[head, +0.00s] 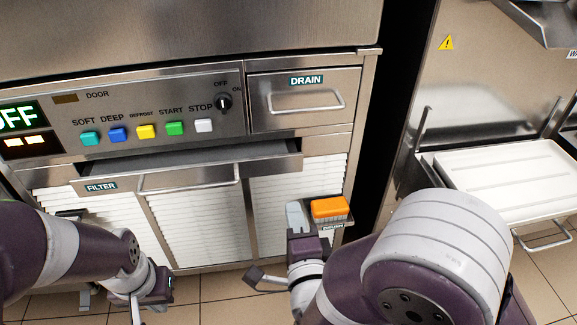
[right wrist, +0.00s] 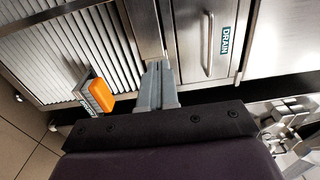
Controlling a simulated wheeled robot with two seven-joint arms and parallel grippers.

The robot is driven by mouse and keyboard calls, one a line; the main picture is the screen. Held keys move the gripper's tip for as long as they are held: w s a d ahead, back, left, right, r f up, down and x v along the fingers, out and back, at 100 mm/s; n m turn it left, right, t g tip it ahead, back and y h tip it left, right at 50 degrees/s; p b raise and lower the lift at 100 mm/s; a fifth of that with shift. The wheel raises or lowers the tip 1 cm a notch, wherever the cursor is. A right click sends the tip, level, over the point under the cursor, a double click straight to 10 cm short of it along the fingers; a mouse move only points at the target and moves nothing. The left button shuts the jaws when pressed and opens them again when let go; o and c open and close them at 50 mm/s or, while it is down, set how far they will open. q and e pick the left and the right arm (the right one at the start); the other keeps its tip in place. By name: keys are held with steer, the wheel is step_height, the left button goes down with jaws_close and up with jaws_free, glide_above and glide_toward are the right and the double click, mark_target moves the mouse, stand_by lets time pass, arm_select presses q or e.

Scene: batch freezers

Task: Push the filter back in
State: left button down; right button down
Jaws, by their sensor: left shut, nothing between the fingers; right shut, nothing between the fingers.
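The filter (head: 190,178) is a wide steel drawer with a FILTER label and a bar handle, under the button panel. It stands pulled out from the machine front, its dark top showing. My right gripper (head: 297,214) is shut and empty, below and right of the filter, in front of the slatted panel. In the right wrist view its grey fingers (right wrist: 156,84) are together; the filter is not clearly seen there. My left gripper (head: 167,285) is low at the left, below the filter and apart from it. It is shut and empty, its fingertips hardly visible.
An orange brush (head: 329,207) lies on a small side shelf close right of my right gripper. The DRAIN drawer (head: 303,97) is closed, upper right. A white tray (head: 500,180) juts out at the right. Slatted panels (head: 195,225) lie below the filter.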

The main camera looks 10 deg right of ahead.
mark_target(280, 158)
steer(key=w+b, duration=0.1)
steer(key=w, duration=0.5)
steer(key=w+b, duration=0.2)
steer(key=w, duration=0.4)
steer(key=shift+w+f, duration=0.2)
steer(key=shift+w, duration=0.05)
steer(key=shift+w+r+b, duration=0.15)
steer(key=shift+w+b, duration=0.15)
steer(key=shift+w, duration=0.1)
steer(key=shift+w+b, duration=0.5)
steer(key=shift+w, duration=0.95)
